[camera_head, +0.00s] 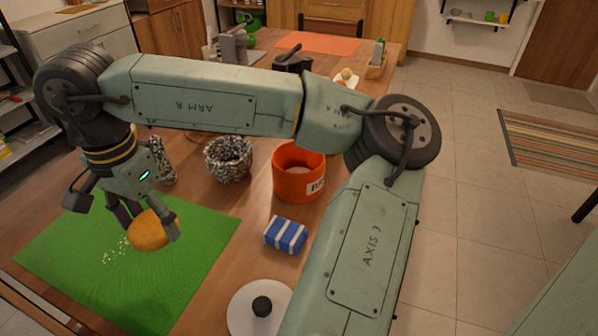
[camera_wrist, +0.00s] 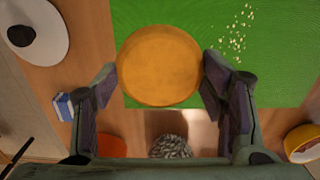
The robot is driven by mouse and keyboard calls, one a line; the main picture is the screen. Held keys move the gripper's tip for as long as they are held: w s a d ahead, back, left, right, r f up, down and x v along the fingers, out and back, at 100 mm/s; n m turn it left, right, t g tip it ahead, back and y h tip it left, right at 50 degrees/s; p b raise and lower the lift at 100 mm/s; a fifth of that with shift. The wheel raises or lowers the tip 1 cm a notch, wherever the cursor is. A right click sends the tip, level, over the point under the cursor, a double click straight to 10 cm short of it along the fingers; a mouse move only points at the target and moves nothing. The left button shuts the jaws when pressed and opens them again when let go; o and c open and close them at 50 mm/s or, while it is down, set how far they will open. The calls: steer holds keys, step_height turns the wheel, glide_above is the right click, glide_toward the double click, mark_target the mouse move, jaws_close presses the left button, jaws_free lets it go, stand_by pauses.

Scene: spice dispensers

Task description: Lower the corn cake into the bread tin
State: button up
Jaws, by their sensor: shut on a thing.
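My gripper (camera_head: 148,228) is shut on the corn cake (camera_head: 152,231), a round orange-yellow disc, with one finger on each side. It holds the cake over the green mat (camera_head: 190,250); the exact height is hard to tell. In the wrist view the cake (camera_wrist: 159,66) fills the space between the fingertips (camera_wrist: 160,78). The orange tin (camera_head: 292,180), with a partly covered white label that I take for the bread tin's, stands open on the table to the right of the cake. Its orange rim (camera_wrist: 110,146) shows at the bottom left of the wrist view.
A speckled pot (camera_head: 228,160) stands between mat and tin. A blue-white striped packet (camera_head: 286,235) lies in front of the tin, and a white lid with black knob (camera_head: 262,306) is nearer. White crumbs (camera_head: 117,249) dot the mat. A yellow-orange container (camera_wrist: 303,142) shows at wrist-view right.

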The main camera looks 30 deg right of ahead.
steer(key=shift+d, duration=0.1)
steer(key=w+d+r+p, duration=0.1)
steer(key=d+r, duration=0.2)
steer(key=d, duration=0.5)
steer(key=w+d+r+p, duration=0.1)
steer(key=d+r+p, duration=0.15)
steer(key=d, duration=0.45)
steer(key=w+d+f, duration=0.2)
steer(key=w+d, duration=0.1)
steer(key=d, duration=1.3)
steer(key=shift+d, duration=0.2)
steer(key=shift+f, duration=0.1)
